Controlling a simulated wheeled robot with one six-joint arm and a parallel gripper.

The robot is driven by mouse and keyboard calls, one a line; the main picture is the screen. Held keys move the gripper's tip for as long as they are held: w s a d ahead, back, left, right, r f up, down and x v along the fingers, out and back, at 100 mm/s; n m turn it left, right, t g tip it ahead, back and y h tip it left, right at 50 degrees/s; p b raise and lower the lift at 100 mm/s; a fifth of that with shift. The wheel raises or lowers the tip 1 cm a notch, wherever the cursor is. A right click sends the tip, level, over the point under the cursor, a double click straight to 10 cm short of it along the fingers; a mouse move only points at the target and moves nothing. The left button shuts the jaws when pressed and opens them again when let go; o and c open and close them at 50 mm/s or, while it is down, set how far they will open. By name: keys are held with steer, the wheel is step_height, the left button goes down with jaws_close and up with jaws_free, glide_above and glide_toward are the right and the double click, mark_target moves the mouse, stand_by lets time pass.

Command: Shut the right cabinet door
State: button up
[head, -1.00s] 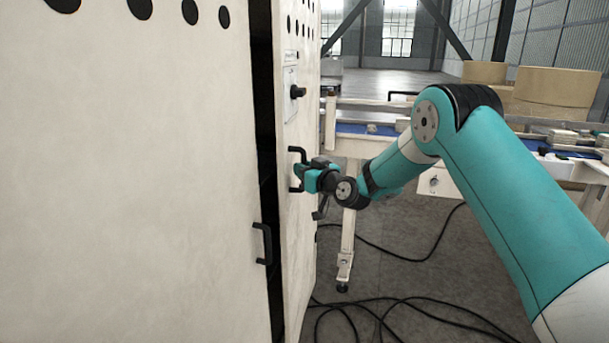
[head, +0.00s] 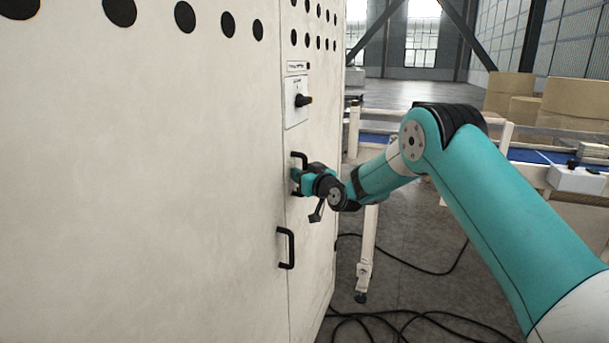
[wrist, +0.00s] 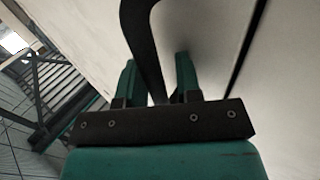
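The right cabinet door (head: 309,226) is cream, with rows of black holes, a switch panel and a black bar handle (head: 303,158). Its edge lies about flush with the left door (head: 150,180), and only a thin seam shows between them. My gripper (head: 297,178) is at the right door's handle. In the wrist view its two teal fingers (wrist: 158,80) stand apart, one on each side of the black handle (wrist: 140,40), and slivers of space seem to show beside it. A dark seam (wrist: 247,45) runs down the door face there.
The left door has its own black handle (head: 287,247), below and left of my gripper. A conveyor (head: 530,156) and large kraft rolls (head: 510,92) stand to the right. Black cables (head: 400,316) lie on the grey floor (head: 415,225).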

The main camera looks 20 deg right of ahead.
steer(key=shift+a, duration=0.3)
steer(key=shift+s+f, duration=0.1)
steer(key=shift+s, duration=0.1)
steer(key=b+v, duration=0.7)
steer(key=v, duration=1)
steer(key=shift+d+b, duration=0.4)
